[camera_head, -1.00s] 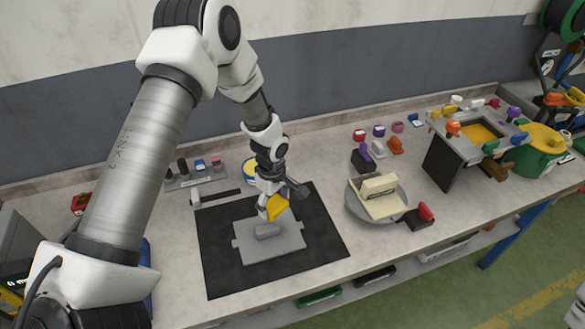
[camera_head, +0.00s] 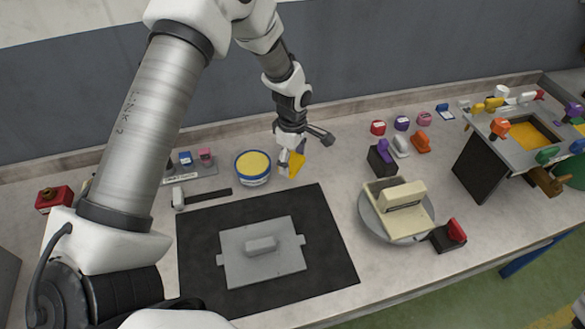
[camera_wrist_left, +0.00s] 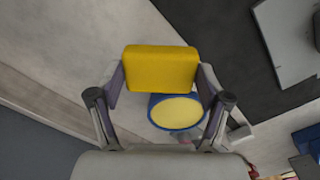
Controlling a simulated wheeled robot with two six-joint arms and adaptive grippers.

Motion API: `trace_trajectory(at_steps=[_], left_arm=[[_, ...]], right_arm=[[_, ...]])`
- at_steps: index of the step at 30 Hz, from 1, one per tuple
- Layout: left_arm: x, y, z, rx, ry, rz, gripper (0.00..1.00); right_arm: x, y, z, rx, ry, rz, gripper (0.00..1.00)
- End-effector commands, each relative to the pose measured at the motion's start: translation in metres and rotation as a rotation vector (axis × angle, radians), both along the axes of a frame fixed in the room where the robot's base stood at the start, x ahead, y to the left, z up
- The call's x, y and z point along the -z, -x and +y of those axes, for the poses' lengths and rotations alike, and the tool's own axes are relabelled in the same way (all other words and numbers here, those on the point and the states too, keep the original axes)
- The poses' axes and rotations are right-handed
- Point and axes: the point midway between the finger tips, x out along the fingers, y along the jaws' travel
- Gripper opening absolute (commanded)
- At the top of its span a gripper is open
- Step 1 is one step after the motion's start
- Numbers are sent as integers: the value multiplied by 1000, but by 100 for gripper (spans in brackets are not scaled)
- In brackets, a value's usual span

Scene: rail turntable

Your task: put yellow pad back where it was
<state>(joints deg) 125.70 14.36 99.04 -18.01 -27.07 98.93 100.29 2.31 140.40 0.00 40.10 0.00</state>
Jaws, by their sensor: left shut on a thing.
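The yellow pad (camera_head: 296,164) is held in my left gripper (camera_head: 290,162), above the bench just right of a round tin. In the left wrist view the pad (camera_wrist_left: 160,68) sits between the two fingers of the left gripper (camera_wrist_left: 160,85), which are shut on it. The round tin (camera_head: 252,179) has a yellow top and a blue-and-white side. The tin also shows in the left wrist view (camera_wrist_left: 178,113), below the pad in the picture and partly covered by it. My right gripper is not in view.
A black mat (camera_head: 330,262) carries a grey plate with a handle (camera_head: 262,266). A hammer (camera_head: 205,196) lies behind the mat. A round grey turntable (camera_head: 370,226) with a cream block stands to the right. A small rack (camera_head: 190,175) stands left of the tin.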

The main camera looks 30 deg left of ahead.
Motion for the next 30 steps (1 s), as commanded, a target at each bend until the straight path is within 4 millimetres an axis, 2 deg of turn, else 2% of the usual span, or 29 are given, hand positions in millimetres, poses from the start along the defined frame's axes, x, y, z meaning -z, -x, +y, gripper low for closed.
trace_trajectory(at_steps=[7,22,23,24,30], left_arm=[[40,1,0,0,0,1,49],[51,0,0,0,0,0,49],[50,0,0,0,0,-1,88],[50,0,0,0,0,-1,100],[50,0,0,0,0,0,100]], right_arm=[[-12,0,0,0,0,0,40],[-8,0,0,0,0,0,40],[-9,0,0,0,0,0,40],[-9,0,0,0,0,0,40],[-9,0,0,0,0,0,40]])
